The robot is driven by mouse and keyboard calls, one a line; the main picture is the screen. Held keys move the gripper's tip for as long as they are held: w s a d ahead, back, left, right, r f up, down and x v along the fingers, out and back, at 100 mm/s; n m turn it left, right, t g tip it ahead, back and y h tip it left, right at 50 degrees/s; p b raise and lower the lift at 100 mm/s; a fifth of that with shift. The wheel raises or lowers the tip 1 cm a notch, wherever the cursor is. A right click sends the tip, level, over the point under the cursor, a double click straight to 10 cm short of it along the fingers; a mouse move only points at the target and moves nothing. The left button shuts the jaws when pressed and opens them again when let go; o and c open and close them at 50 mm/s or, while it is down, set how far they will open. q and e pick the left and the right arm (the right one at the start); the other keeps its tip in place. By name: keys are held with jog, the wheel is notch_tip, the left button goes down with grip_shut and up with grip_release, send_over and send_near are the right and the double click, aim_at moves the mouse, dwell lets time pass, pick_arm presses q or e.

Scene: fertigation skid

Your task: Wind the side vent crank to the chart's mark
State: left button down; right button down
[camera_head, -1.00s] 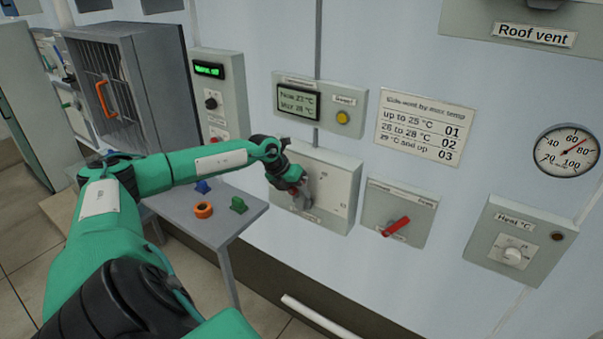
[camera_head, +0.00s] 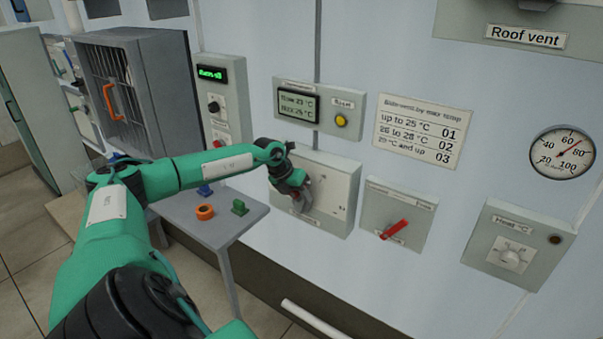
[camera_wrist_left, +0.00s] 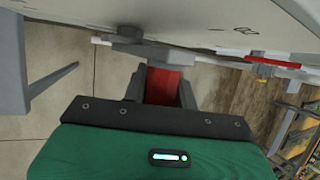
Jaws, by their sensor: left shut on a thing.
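The side vent crank's panel (camera_head: 338,183) is a pale grey wall box with small marks on its face, too small to read surely. My left gripper (camera_head: 303,201) is at its left part and hides most of the crank. In the left wrist view my left gripper (camera_wrist_left: 161,94) is shut on the crank's red handle (camera_wrist_left: 163,84). A grey piece, seemingly the crank arm (camera_wrist_left: 130,36), shows beyond it. The chart (camera_head: 420,133) reads up to 25 °C 01, 26 to 28 °C 02, 29 °C and up 03. The display (camera_head: 298,105) shows Now and Max temperatures; its digits are blurred. My right gripper is out of view.
A red lever (camera_head: 394,229) on its own panel is right of the crank box. A heat dial (camera_head: 511,256) is farther right. A small table (camera_head: 185,212) below left carries an orange ring (camera_head: 205,212) and a green piece (camera_head: 239,207). A white rail (camera_head: 310,315) runs low in front.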

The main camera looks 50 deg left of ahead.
pick_arm(q)
jog(key=shift+s+f, duration=0.15)
jog(key=shift+f, duration=0.15)
dwell(0.6)
jog(key=c, duration=1.1)
grip_release()
jog(key=shift+c, duration=0.2)
jog(key=shift+a+r, duration=0.1)
jog(key=shift+a, duration=0.05)
jog(key=shift+r, duration=0.15)
jog(key=shift+s+r, duration=0.1)
jog(key=shift+r, duration=0.15)
jog(key=b+v, duration=0.4)
jog(key=v, duration=0.9)
jog(key=shift+b, duration=0.35)
jog(key=shift+a+f, duration=0.1)
